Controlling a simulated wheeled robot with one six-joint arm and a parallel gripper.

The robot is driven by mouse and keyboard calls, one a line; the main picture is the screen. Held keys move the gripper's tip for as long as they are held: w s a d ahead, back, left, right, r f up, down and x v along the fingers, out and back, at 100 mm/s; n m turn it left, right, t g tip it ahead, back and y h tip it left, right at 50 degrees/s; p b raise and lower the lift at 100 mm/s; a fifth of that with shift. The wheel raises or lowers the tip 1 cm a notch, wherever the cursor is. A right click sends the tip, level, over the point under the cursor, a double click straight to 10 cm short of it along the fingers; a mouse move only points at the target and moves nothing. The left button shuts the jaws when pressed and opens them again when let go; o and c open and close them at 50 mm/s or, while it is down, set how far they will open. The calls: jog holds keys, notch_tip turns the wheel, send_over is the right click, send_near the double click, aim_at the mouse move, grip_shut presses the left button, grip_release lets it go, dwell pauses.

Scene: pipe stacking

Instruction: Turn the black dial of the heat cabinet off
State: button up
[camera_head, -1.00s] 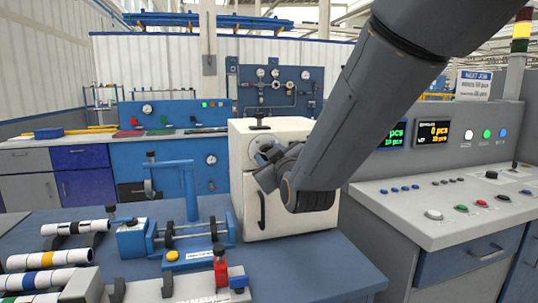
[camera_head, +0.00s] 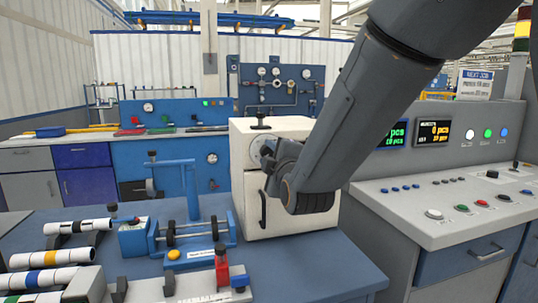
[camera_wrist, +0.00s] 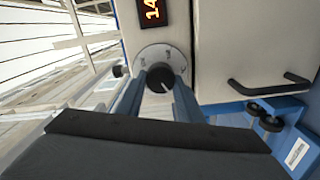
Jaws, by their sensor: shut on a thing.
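The heat cabinet (camera_head: 262,212) is a cream-white box on the blue table, with a black door handle and a black knob on top. Its black dial (camera_wrist: 160,77) sits on a round pale scale plate (camera_wrist: 162,56) in the wrist view, with a white pointer mark on it. My gripper (camera_wrist: 161,88) has one finger on each side of the dial and is shut on it. In the head view my gripper (camera_head: 268,156) is at the upper front of the cabinet and hides the dial.
A lit orange display (camera_wrist: 151,12) is beside the dial plate. A blue clamp fixture (camera_head: 180,238) stands left of the cabinet, with several banded pipes (camera_head: 50,257) further left. A control console (camera_head: 450,190) stands at right.

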dwell(0.3)
jog(key=o, duration=1.1)
jog(key=shift+c, duration=0.2)
jog(key=v, duration=0.7)
jog(key=shift+s+d+b, duration=0.2)
jog(key=shift+s+b, duration=0.1)
jog(key=shift+s, duration=0.1)
